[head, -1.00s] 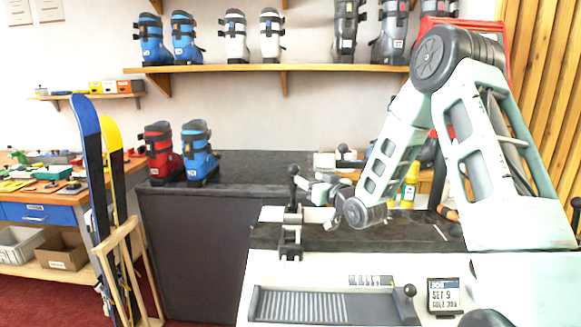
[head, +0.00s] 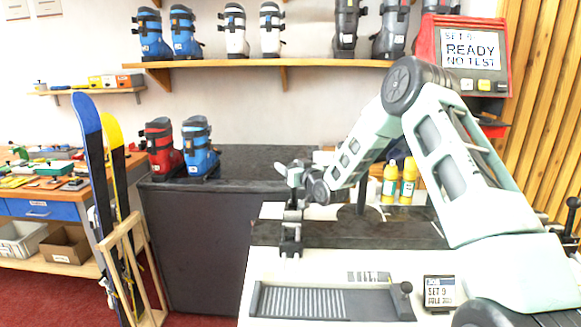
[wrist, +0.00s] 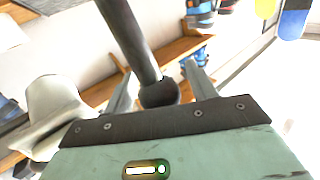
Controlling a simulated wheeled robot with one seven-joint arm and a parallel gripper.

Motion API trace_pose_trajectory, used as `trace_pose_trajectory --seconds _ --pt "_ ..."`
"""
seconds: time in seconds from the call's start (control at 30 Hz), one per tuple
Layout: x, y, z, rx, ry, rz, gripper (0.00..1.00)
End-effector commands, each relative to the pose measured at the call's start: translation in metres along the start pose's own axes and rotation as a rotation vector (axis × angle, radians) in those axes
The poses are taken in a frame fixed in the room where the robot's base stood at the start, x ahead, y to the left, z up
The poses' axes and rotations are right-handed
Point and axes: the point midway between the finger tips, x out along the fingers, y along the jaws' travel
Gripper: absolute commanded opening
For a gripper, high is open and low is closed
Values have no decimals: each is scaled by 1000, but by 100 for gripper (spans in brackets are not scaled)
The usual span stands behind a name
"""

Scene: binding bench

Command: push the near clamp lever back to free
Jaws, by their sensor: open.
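The clamp (head: 291,240) stands at the left end of the bench in the head view. Its dark lever (head: 293,200) rises from it and looks about upright; its top is hidden behind my gripper (head: 290,173). In the wrist view the lever (wrist: 130,40) is a dark rod ending in a round black knob (wrist: 160,93). The knob sits between the two fingers of my gripper (wrist: 161,88), which are apart. I cannot tell whether a finger touches it.
A ribbed bed (head: 305,303) with a black-knobbed handle (head: 406,287) lies at the front. A small display (head: 439,291) stands right of it. Yellow bottles (head: 408,180) stand behind the bench, below a red-framed screen (head: 470,50) reading "READY NO TEST". Skis (head: 90,150) lean at left.

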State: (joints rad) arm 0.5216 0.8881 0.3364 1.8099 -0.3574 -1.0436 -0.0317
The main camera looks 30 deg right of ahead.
Motion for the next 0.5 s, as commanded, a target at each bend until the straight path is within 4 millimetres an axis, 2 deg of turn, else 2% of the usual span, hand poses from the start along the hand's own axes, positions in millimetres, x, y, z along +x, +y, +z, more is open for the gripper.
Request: trace_pose_trajectory --seconds 0.03,0.2,0.23,0.5 --pt "0 0 0 0 0 0 54" --pt "0 0 0 0 0 0 7" --pt "0 0 0 0 0 0 0" --pt "11 8 1 -3 3 1 0"
